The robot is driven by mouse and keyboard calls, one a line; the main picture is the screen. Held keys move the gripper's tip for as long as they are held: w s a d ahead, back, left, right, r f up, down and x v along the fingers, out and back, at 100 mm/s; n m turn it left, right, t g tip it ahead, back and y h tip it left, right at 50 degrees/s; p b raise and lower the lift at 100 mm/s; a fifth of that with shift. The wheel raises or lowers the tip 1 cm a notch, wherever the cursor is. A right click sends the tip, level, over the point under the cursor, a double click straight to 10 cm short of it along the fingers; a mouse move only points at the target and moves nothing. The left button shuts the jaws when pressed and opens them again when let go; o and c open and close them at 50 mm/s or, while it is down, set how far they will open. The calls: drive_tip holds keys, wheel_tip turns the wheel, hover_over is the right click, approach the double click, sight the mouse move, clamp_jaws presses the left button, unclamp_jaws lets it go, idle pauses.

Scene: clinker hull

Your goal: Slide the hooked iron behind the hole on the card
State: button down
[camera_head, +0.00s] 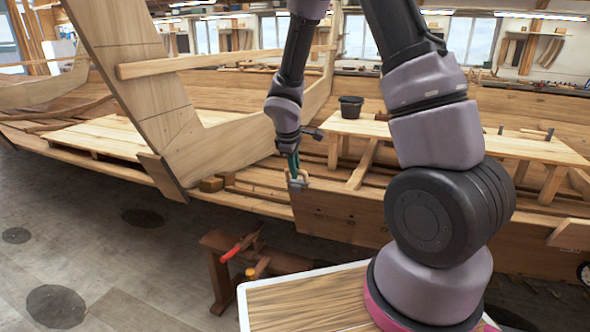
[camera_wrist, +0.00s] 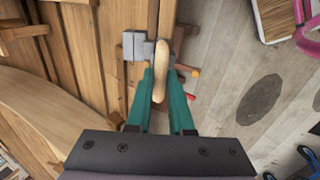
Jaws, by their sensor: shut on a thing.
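My gripper (camera_wrist: 160,88) has teal fingers, closed on a rounded pale wooden handle (camera_wrist: 162,58) in the wrist view. A grey metal piece (camera_wrist: 135,46) lies just left of the handle's upper end; I cannot tell whether it is joined to the handle or is the hooked iron. In the head view my gripper (camera_head: 293,164) points down at the hull plank's upper edge, with a small pale and grey thing (camera_head: 298,181) at its tips. I cannot make out a card or a hole in either view.
The hull plank (camera_head: 345,212) runs right from below my gripper. A bench board (camera_head: 470,142) with a black pot (camera_head: 351,107) and small tools stands behind. A tall wooden frame (camera_head: 140,75) rises to the left. A red-handled clamp (camera_head: 240,247) sits on a trestle in front.

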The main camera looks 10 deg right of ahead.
drive_tip(key=shift+s+d, duration=0.5)
drive_tip(key=shift+d, duration=0.25)
drive_tip(key=shift+s+d, duration=0.55)
drive_tip(key=shift+d, duration=0.25)
drive_tip(key=shift+s+d, duration=0.5)
drive_tip(key=shift+d, duration=0.25)
drive_tip(key=shift+s+d, duration=0.5)
drive_tip(key=shift+d, duration=0.25)
drive_tip(key=shift+s+d, duration=0.5)
drive_tip(key=shift+d, duration=0.3)
drive_tip(key=shift+s+d, duration=0.5)
drive_tip(key=shift+d, duration=0.25)
drive_tip(key=shift+s+d, duration=0.5)
drive_tip(key=shift+d, duration=0.25)
drive_tip(key=shift+s+d, duration=0.55)
drive_tip(key=shift+d, duration=0.25)
drive_tip(key=shift+s+d, duration=0.5)
drive_tip(key=shift+d, duration=0.25)
drive_tip(key=shift+r, duration=0.15)
drive_tip(key=c, duration=0.7)
unclamp_jaws()
